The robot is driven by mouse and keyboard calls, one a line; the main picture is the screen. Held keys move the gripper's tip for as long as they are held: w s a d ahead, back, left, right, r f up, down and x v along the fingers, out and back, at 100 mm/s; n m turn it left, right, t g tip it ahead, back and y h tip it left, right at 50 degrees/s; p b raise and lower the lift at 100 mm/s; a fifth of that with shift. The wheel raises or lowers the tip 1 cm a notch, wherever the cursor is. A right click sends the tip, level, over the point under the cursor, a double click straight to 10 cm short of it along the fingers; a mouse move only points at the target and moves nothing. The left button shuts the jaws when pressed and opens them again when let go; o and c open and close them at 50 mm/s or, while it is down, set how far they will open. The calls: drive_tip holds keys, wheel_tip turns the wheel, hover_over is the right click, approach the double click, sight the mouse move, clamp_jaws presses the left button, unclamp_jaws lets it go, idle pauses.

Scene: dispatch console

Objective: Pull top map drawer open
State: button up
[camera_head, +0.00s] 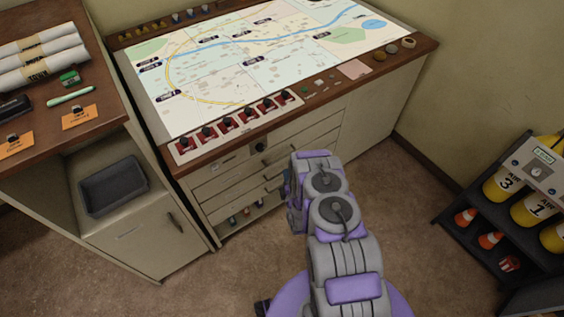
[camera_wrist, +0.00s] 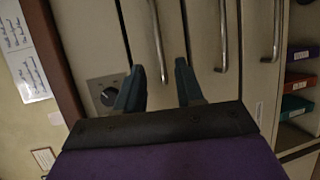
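The map console's drawer front shows in the camera_head view, below the map top, with the top map drawer (camera_head: 225,176) highest in the stack. In the wrist view the drawers appear turned on their side; the top drawer's metal bar handle (camera_wrist: 158,40) is leftmost. My gripper (camera_wrist: 160,66) is open, with a dark finger on each side of the lower end of that handle. No contact with the handle is clear.
A dark rotary knob on a plate (camera_wrist: 107,95) sits beside the top drawer. Two more drawer handles (camera_wrist: 222,35) run parallel. Red switches (camera_head: 235,124) line the console's front edge. A side cabinet (camera_head: 150,240) stands left and an air-bottle rack (camera_head: 490,225) right. Floor between is clear.

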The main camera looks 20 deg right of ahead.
drive_tip(key=a+b+x, duration=0.1)
drive_tip(key=b+x, duration=0.1)
drive_tip(key=x, duration=0.9)
drive_tip(key=shift+d, duration=0.45)
clamp_jaws()
drive_tip(key=shift+f, duration=0.1)
